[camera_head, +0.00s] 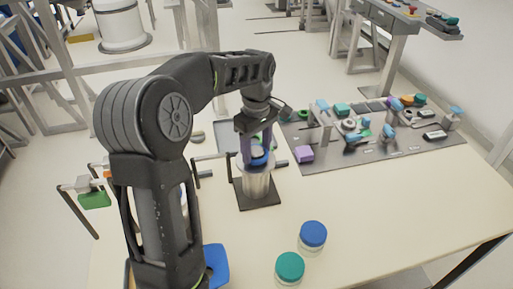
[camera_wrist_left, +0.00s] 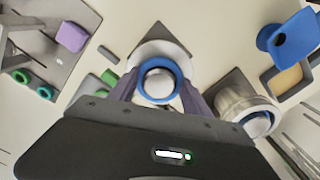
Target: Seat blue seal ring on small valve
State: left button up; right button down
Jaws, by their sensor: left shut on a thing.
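My left gripper (camera_head: 257,150) points down over a silver valve (camera_head: 256,185) on a dark square base. Its fingers are shut on a blue seal ring (camera_head: 258,156) at the valve's top. In the left wrist view the ring (camera_wrist_left: 143,78) lies between the fingertips and surrounds a pale round top. I cannot tell whether the ring rests fully down on the valve. A second silver cylinder (camera_wrist_left: 238,102) with a blue ring around its top stands to the right in the left wrist view; my arm mostly hides it in the head view. My right gripper is not in view.
A blue-lidded jar (camera_head: 313,235) and a green-lidded jar (camera_head: 290,268) stand at the table's front. A grey mat (camera_head: 400,158) with several small parts lies at the back right. A blue object (camera_head: 216,266) sits beside my arm. The table's right side is clear.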

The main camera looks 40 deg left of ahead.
pick_arm(q)
jog(key=shift+f, duration=0.4)
dwell(0.3)
jog(key=o, duration=1.2)
jog(key=shift+o, duration=0.4)
jog(key=o, duration=0.3)
jog(key=shift+r, duration=0.1)
